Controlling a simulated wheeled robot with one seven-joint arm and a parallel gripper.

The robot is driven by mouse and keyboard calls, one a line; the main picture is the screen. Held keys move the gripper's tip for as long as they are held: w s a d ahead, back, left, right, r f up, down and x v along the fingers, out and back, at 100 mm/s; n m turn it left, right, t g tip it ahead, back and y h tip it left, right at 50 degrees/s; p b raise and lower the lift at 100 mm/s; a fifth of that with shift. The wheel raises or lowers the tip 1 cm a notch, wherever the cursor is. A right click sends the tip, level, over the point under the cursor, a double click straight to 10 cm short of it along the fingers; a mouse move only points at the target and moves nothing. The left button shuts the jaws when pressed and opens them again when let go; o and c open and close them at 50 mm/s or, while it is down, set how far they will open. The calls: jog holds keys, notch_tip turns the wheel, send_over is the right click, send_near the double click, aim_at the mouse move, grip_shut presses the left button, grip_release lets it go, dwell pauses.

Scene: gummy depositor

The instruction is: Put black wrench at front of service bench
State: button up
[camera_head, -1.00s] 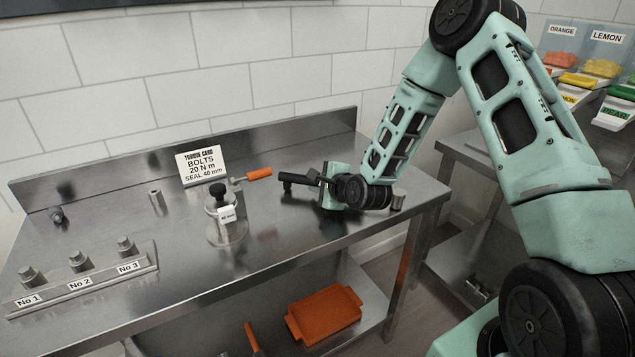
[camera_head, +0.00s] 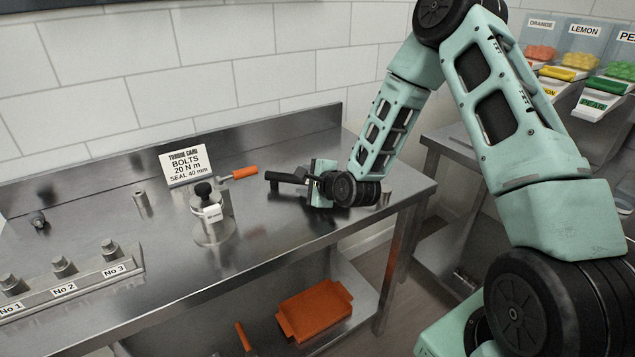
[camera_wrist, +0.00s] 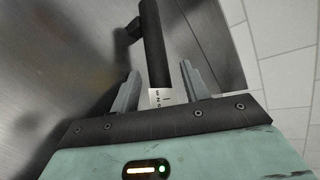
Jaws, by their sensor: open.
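The black wrench (camera_head: 284,177) lies on the steel service bench (camera_head: 255,232), toward its right end. In the wrist view its black handle (camera_wrist: 154,48) runs between my two open fingers, with a pale marked band near the palm. Its head is at the far end, at upper left. My gripper (camera_head: 309,179) is low over the bench at the wrench; in the wrist view my gripper (camera_wrist: 158,88) has a finger on each side, with gaps to the handle. Part of the wrench is hidden by my gripper in the head view.
A numbered bolt rack (camera_head: 75,287) is at front left. A small metal cylinder (camera_head: 386,197) is right of my gripper. An orange tray (camera_head: 314,310) sits on the lower shelf.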

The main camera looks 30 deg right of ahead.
jog(key=v, duration=0.9)
jog(key=shift+s+r, duration=0.2)
jog(key=shift+r, duration=0.15)
jog(key=shift+s+d+r+p, duration=0.15)
jog(key=shift+s+p, duration=0.5)
jog(key=shift+p, duration=0.5)
jog(key=a+n+g, duration=0.1)
jog(key=a+n, duration=0.1)
jog(key=s+a+n+g+y, duration=0.1)
jog(key=a+n, duration=0.1)
jog(key=a, duration=0.1)
jog(key=s+a+n+g+y, duration=0.1)
jog(key=a+n, duration=0.2)
jog(key=shift+r, duration=0.25)
jog(key=s+a+r+n+g, duration=0.2)
jog(key=s+a+n+g, duration=0.3)
jog(key=s+a+n, duration=0.4)
jog(key=s+a+r+n+g+h, duration=0.1)
jog(key=s+r+n+g, duration=0.1)
jog(key=s+n, duration=0.4)
jog(key=s+a+r+n+g+h, duration=0.1)
jog(key=s+r+n, duration=0.4)
jog(key=s, duration=0.7)
jog(key=shift+a+r+n+g+h, duration=0.2)
jog(key=shift+a+n+g+h, duration=0.2)
jog(key=shift+a+n+g, duration=0.6)
jog(key=shift+d, duration=0.25)
